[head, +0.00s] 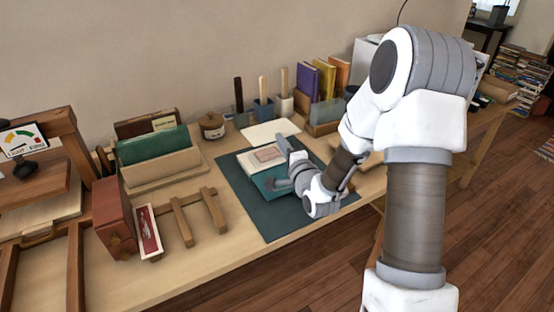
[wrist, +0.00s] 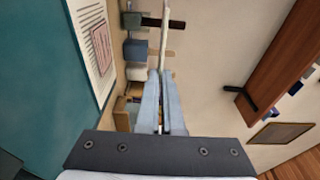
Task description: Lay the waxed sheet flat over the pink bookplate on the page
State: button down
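My gripper (wrist: 162,80) has its two fingers close together on a thin pale sheet, the waxed sheet (wrist: 167,35), seen edge-on in the wrist view. In the head view the waxed sheet (head: 268,131) looks cream-white and roughly level, reaching out from the fingertips (head: 281,142). The open book's page (head: 250,163) lies on the dark teal mat, nearer than the sheet. The pink bookplate (head: 268,154) is uncovered on it; it also shows in the wrist view (wrist: 101,48). My gripper is above the book's right side and hides part of it.
The teal mat (head: 237,194) lies on the wooden table (head: 190,262). Several tool pots (head: 263,108) and upright books (head: 322,80) stand behind. A rack with a green book (head: 153,145), a red box (head: 114,216) and wooden pieces (head: 181,222) are at left.

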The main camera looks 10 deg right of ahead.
aim_at(277, 167)
jog(key=shift+w+a+f, duration=0.4)
jog(key=shift+w+f, duration=0.1)
jog(key=shift+w, duration=0.15)
notch_tip(277, 167, down, 4)
jog(key=shift+f+b, duration=0.1)
jog(key=shift+b, duration=0.75)
jog(key=shift+f+b, duration=0.35)
jog(key=shift+b, duration=0.15)
jog(key=shift+f, duration=0.15)
jog(key=c, duration=1.1)
grip_release()
